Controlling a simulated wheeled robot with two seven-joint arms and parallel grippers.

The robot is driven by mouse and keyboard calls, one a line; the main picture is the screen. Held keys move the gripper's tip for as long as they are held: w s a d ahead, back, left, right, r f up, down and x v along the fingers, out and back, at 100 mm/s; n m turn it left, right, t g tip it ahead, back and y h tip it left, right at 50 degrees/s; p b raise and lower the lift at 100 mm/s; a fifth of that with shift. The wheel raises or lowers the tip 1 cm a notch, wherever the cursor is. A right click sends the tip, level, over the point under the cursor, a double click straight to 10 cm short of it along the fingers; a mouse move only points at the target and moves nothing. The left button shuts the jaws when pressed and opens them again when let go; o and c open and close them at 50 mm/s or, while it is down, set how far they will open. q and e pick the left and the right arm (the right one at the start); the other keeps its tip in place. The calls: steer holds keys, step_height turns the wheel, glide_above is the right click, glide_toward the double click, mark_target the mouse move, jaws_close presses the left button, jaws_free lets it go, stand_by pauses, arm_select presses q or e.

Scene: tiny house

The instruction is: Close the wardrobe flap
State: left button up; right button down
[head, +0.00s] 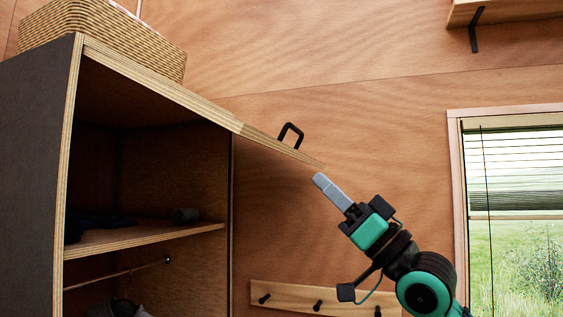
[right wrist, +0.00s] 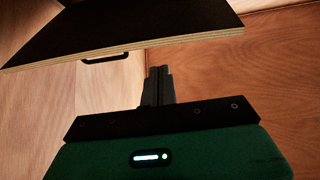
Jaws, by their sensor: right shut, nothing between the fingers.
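The wardrobe (head: 67,170) stands at the left with its front open. Its flap (head: 268,142) is raised and sticks out to the right from the wardrobe top, seen nearly edge-on. A black handle (head: 291,134) sits on the flap's upper side near the free end. In the right wrist view the dark flap (right wrist: 140,24) spans the top, with its pale edge and the handle (right wrist: 105,60) showing. My right gripper (head: 319,180) is shut and empty, just below the flap's free end. Its fingers (right wrist: 158,72) show a gap to the edge. My left gripper is out of view.
A woven basket (head: 105,38) stands on the wardrobe top. Inside are a shelf (head: 145,238) with dark items and a hanging rail. A peg rail (head: 290,297) is on the wall below the flap. A window (head: 515,210) is at the right.

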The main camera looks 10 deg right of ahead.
steer(key=s+r+n+g+y, duration=0.3)
steer(key=s+r, duration=0.1)
steer(key=s, duration=0.1)
steer(key=p+x, duration=0.7)
steer(key=x, duration=0.4)
steer(key=f, duration=0.1)
steer(key=a+f+p, duration=0.1)
steer(key=f, duration=0.1)
steer(key=w+f+p, duration=0.1)
steer(key=shift+a+f, duration=0.15)
steer(key=shift+a, duration=0.05)
steer(key=shift+f, duration=0.1)
